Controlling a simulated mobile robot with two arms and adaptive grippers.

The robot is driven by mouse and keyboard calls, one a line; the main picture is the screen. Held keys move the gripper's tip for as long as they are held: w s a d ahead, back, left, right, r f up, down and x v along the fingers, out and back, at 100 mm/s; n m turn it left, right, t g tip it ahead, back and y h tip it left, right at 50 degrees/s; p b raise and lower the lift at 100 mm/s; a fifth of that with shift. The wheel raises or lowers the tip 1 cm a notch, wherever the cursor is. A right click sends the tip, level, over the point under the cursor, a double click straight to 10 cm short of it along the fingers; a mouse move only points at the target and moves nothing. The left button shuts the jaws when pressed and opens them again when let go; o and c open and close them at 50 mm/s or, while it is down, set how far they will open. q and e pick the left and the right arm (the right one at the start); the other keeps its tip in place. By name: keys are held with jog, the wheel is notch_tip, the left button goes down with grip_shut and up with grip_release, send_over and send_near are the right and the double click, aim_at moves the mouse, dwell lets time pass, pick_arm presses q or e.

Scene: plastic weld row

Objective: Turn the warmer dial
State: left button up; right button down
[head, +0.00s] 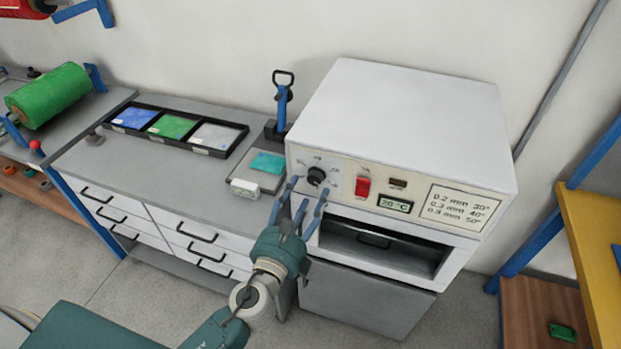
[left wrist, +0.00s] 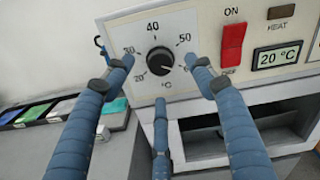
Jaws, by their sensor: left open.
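The warmer (head: 400,120) is a white box with a front panel. Its black dial (head: 316,176) sits at the panel's left; in the left wrist view the dial (left wrist: 160,60) has marks 20, 30, 40 and 50 around it. Which mark it points at is hard to tell. My left gripper (head: 305,200) is open in front of the panel. In the left wrist view its fingers (left wrist: 160,75) are spread to the left, right and below the dial, apparently not closed on it. The red switch (head: 362,187) and the display (head: 395,204) reading 20 °C are right of the dial. My right gripper is not in view.
A printed chart (head: 457,209) is at the panel's right. Below is an open slot (head: 385,245). Left of the warmer, a grey counter (head: 110,160) holds a black tray (head: 240,146) of coloured sheets and a blue-handled tool (head: 282,105). A yellow shelf (head: 592,260) stands right.

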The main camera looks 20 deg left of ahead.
aim_at(314, 182)
pick_arm(q)
jog(key=w, duration=0.4)
jog(key=shift+w+d+p, duration=0.15)
jog(key=shift+p, duration=0.2)
jog(key=shift+w, duration=0.1)
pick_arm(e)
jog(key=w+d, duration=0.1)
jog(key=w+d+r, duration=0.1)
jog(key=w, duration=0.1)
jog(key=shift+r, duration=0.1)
